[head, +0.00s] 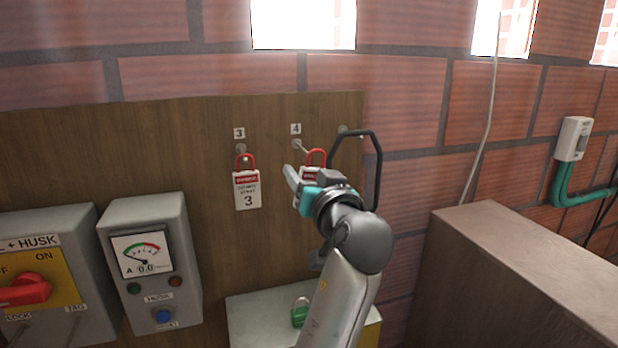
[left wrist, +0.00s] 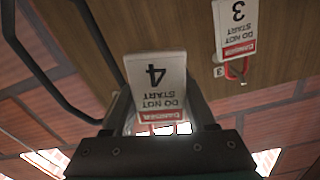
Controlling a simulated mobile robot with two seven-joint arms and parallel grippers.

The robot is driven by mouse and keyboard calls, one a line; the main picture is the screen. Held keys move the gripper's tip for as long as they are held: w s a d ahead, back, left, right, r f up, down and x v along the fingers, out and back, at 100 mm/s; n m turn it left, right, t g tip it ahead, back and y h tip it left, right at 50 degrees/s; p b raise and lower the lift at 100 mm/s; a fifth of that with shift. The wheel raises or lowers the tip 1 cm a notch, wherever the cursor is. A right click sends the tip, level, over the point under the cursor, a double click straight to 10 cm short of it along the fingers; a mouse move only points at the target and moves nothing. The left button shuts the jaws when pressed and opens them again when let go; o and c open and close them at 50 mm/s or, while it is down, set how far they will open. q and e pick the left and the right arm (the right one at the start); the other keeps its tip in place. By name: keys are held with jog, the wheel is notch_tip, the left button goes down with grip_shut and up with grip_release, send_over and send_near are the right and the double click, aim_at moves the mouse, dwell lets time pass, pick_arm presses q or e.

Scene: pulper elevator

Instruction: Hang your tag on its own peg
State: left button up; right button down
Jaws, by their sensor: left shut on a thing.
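My left gripper (head: 303,190) is in front of the wooden board, shut on a white tag with a red header and a red loop. The left wrist view shows this tag (left wrist: 157,82) between the fingers, marked "DO NOT START 4". In the head view the tag's red loop (head: 316,155) stands up beside the tip of the peg (head: 299,145) under label 4. I cannot tell whether the loop is around the peg or only near it. The gripper hides most of the tag in the head view. My right gripper is not in view.
Tag 3 (head: 247,190) hangs on the peg (head: 241,148) under label 3, left of my gripper. Another peg (head: 343,129) is at the board's right edge. Below are a meter box (head: 182,220), a red switch (head: 25,290) and a green padlock (head: 300,313) on a box.

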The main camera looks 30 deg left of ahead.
aim_at(292, 164)
pick_arm(q)
jog(key=shift+f+x, duration=0.2)
jog(key=shift+x, duration=2.15)
jog(key=shift+w+a+f+b, duration=0.45)
jog(key=shift+a, duration=0.1)
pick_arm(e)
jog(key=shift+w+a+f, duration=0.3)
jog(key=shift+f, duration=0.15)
pick_arm(q)
jog(key=o, duration=1.4)
